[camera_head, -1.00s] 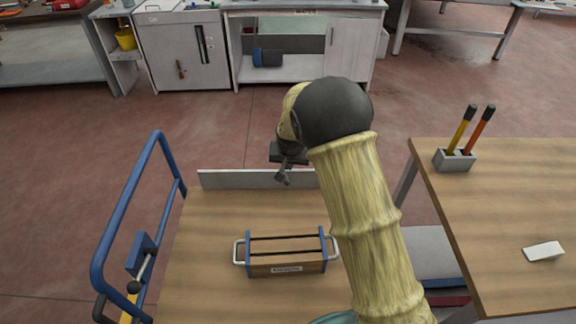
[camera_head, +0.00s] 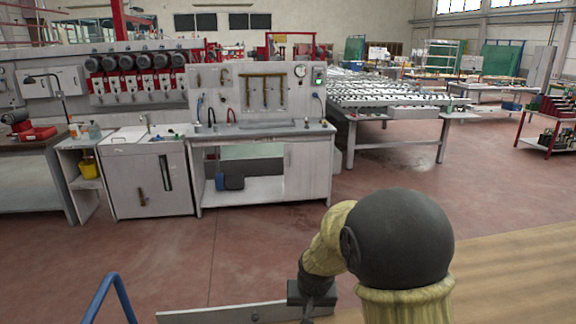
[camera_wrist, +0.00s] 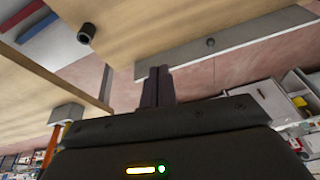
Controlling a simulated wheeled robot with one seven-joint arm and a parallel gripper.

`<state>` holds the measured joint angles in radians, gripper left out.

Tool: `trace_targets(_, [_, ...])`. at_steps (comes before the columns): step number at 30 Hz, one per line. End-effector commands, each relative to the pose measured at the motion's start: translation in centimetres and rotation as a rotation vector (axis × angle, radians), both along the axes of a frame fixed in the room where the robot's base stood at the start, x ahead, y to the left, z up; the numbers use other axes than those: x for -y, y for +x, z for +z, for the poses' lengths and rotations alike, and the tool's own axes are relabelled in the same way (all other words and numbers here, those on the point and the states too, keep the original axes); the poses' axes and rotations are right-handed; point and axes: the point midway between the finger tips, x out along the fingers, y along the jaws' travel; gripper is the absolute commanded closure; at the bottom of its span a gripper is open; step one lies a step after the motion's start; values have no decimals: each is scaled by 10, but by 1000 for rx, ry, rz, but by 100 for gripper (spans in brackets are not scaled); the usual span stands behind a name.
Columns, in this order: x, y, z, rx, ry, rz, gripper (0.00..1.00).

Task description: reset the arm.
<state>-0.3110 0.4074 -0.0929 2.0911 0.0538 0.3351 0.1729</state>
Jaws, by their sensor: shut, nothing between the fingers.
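My arm rises at the lower right of the head view, with its black joint and tan, sleeve-covered links bent over the wooden tabletop. My gripper (camera_head: 318,308) hangs at the bottom of that view, partly cut off by the frame edge. In the wrist view my gripper (camera_wrist: 158,72) shows two dark fingers side by side, shut with nothing between them. The fingers are apart from the wooden surfaces in view.
A pale board (camera_head: 225,312) edges the wooden top near my gripper. A blue rail (camera_head: 110,290) stands at the lower left. A white workbench (camera_head: 262,165) and a sink cabinet (camera_head: 147,170) stand across the floor. The red floor (camera_head: 250,240) between is clear.

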Motion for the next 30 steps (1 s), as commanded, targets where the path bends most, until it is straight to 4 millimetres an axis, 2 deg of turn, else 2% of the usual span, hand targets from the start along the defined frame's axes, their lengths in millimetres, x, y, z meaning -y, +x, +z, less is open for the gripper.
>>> trace_targets(1, [19,-19,12,-8,-2,-12,100])
trace_targets(6, [67,-85,33,-37,-19,-19,100])
trace_targets(9, [87,-124,40,-53,-32,-21,100])
trace_targets(13, [102,-159,42,-69,-46,-18,100])
trace_targets(17, [106,-170,41,-76,-50,-16,100])
trace_targets(30, [105,-169,41,-75,-49,-16,100])
